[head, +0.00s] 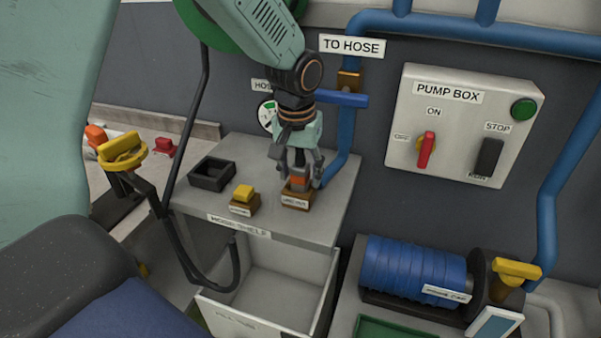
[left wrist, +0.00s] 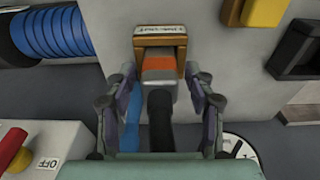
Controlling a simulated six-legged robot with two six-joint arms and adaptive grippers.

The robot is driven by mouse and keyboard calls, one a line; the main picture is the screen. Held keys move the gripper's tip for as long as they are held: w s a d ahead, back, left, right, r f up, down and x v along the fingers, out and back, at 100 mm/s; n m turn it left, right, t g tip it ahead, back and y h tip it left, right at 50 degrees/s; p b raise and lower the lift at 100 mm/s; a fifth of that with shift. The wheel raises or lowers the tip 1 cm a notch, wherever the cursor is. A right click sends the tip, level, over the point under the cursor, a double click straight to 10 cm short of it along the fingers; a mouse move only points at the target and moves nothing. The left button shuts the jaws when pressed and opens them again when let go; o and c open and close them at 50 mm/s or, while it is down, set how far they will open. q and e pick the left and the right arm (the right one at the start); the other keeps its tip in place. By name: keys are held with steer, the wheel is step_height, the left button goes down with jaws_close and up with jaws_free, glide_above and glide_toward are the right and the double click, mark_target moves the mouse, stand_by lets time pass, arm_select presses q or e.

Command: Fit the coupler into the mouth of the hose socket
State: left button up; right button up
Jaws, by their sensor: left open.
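An orange and grey piece (head: 299,183), which looks like the coupler, stands in a brown labelled holder (head: 297,201) on the shelf. In the left wrist view the coupler (left wrist: 159,68) shows an orange band and a dark cylindrical part pointing towards the camera. My left gripper (head: 301,171) points down over it, open, with one finger on each side; in the left wrist view the fingers (left wrist: 160,92) stand apart from it. A black open-topped square box (head: 212,185), possibly the hose socket, sits further left on the shelf. The small labels are unreadable.
A yellow block in a brown holder (head: 243,201) stands between box and gripper. The grey shelf (head: 335,205) has bare room at its right. A blue pipe (head: 346,135) with a blue lever runs behind. A black hose (head: 190,110) hangs left. The pump box (head: 463,125) is right.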

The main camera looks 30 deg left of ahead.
mark_target(298, 168)
arm_select(q)
steer(key=r, duration=0.3)
steer(key=r+p, duration=0.1)
steer(key=r, duration=0.3)
steer(key=s+r, duration=0.1)
steer(key=r, duration=0.2)
steer(key=shift+s+d+r, duration=0.1)
steer(key=shift+d+r, duration=0.1)
steer(key=shift+r, duration=0.05)
steer(key=shift+s+r, duration=0.15)
steer(key=shift+r, duration=0.3)
steer(key=shift+f, duration=0.1)
